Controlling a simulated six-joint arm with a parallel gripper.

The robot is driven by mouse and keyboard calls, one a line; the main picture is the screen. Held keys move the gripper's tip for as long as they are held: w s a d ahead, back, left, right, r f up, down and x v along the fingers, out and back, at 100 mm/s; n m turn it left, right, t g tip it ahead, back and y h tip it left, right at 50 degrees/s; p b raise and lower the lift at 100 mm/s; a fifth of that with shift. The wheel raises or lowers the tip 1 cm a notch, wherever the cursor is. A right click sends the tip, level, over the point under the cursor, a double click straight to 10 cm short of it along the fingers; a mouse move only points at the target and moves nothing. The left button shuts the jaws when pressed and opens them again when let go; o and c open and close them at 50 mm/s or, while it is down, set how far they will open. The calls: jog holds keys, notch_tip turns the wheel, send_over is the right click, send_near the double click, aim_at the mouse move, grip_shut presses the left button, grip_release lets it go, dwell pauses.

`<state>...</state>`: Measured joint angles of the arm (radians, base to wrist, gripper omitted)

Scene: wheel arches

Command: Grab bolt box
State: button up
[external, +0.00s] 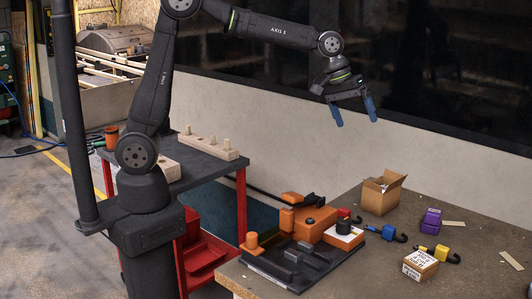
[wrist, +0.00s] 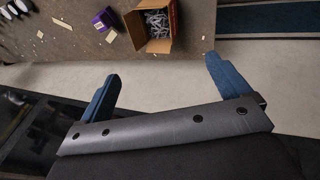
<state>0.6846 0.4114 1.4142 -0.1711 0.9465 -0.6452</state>
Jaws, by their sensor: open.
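The open cardboard box (external: 381,194) stands upright on the back of the table, its flaps raised. A second, smaller cardboard box (external: 420,263) with writing on top sits near the front right.
A purple object (external: 432,218) stands right of the open box. Dark hooks with blue, red and yellow bodies (external: 388,232) lie nearby. An orange and black fixture (external: 305,245) fills the table's left part. A pale wall (external: 300,130) runs behind the table.

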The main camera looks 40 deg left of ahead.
aim_at(382, 185)
jog(key=d+f+m+t+y, duration=0.2)
jog(key=d+f+y, duration=0.1)
jog(key=d+f, duration=0.45)
jog(key=shift+y, duration=0.3)
jog(key=x, duration=1.1)
jog(key=shift+s+d+f, duration=0.15)
jog(key=shift+d+f, duration=0.05)
jog(key=shift+d, duration=0.2)
jog(key=shift+x, duration=2.5)
jog(key=shift+s+f, duration=0.15)
jog(key=shift+f, duration=0.2)
jog(key=c, duration=1.4)
